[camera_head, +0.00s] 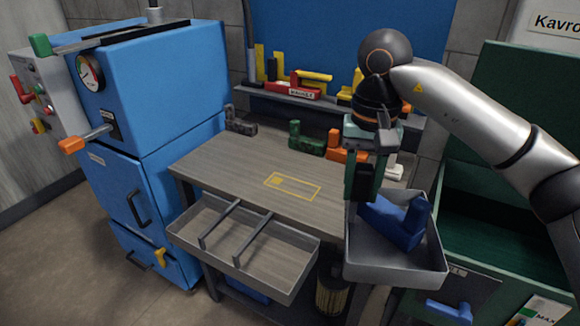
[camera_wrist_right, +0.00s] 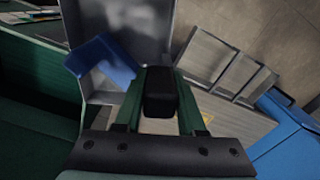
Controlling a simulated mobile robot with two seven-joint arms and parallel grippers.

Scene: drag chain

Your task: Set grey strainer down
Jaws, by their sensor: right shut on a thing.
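The grey strainer (camera_head: 403,265) looks like an open grey tray with a blue block (camera_head: 410,222) in it. It is in front of the table's right end, by the green cabinet. My right gripper (camera_head: 360,190) points down at its left back side, shut on a black part that looks like its handle. In the wrist view the black part (camera_wrist_right: 160,92) is between the green fingers, with the tray (camera_wrist_right: 150,28) and blue block (camera_wrist_right: 103,60) beyond. I cannot tell whether the tray touches anything below. My left gripper is not in view.
The wooden table (camera_head: 225,165) has a yellow outlined rectangle (camera_head: 293,186) on a clear top. A divided grey tray (camera_head: 240,250) juts from its front. Dark, green and orange blocks (camera_head: 306,140) line the back. A blue machine (camera_head: 150,110) stands left, a green cabinet (camera_head: 500,215) right.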

